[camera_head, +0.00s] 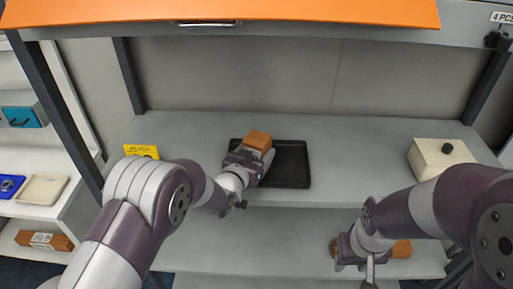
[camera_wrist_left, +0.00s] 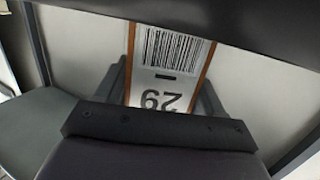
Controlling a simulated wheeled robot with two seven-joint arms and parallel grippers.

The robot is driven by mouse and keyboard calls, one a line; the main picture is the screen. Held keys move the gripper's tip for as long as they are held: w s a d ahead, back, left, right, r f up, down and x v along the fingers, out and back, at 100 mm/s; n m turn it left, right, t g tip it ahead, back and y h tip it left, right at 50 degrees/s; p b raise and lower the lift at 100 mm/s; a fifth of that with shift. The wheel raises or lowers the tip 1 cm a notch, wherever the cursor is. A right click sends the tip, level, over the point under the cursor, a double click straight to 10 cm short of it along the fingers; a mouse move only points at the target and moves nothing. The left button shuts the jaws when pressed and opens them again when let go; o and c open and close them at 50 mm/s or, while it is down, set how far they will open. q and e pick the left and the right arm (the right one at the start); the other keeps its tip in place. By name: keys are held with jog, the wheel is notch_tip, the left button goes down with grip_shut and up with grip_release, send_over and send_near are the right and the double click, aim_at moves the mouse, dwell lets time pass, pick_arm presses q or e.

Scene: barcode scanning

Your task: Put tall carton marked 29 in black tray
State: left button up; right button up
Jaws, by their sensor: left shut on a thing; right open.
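The tall carton marked 29 (camera_head: 258,138) is brown with a white label. In the left wrist view the carton (camera_wrist_left: 168,62) shows a barcode and the number 29 upside down, between the fingers. My left gripper (camera_head: 250,158) is shut on it, over the left part of the black tray (camera_head: 291,182). I cannot tell whether the carton touches the tray. My right gripper (camera_head: 364,270) is open at the lower shelf, in front of a brown carton (camera_head: 402,249) that it partly hides.
A cream box with a black knob (camera_head: 440,156) stands at the right of the upper shelf. A yellow sign (camera_head: 141,151) is at the left. A side rack with a blue bin (camera_head: 22,117) and another carton (camera_head: 44,240) is at far left. The shelf between tray and box is clear.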

pick_arm(q)
jog(key=shift+w+f, duration=0.15)
jog(key=o, duration=1.3)
jog(key=shift+r, duration=0.2)
jog(key=shift+s+a, duration=0.1)
jog(key=shift+s, duration=0.2)
jog(key=s+a+f+n+g+y, duration=0.1)
jog(key=s+a+g, duration=0.3)
jog(key=s, duration=0.5)
jog(key=s+a+f+n+g+y+b, duration=0.1)
jog(key=s+a+f+g+y, duration=0.2)
jog(key=s, duration=0.6)
jog(key=s+a+f+n+g+y+b, duration=0.1)
jog(key=s+a+f+n+g+y, duration=0.1)
jog(key=s+a+g, duration=0.4)
jog(key=shift+s+a+f+g, duration=0.15)
jog(key=shift+s+a, duration=0.2)
jog(key=shift+s, duration=0.35)
jog(key=shift+s+a+f+g, duration=0.1)
jog(key=shift+s+a, duration=0.2)
jog(key=shift+s, duration=0.35)
jog(key=shift+s+a+f+g, duration=0.15)
jog(key=shift+s+a, duration=0.2)
jog(key=shift+s, duration=0.35)
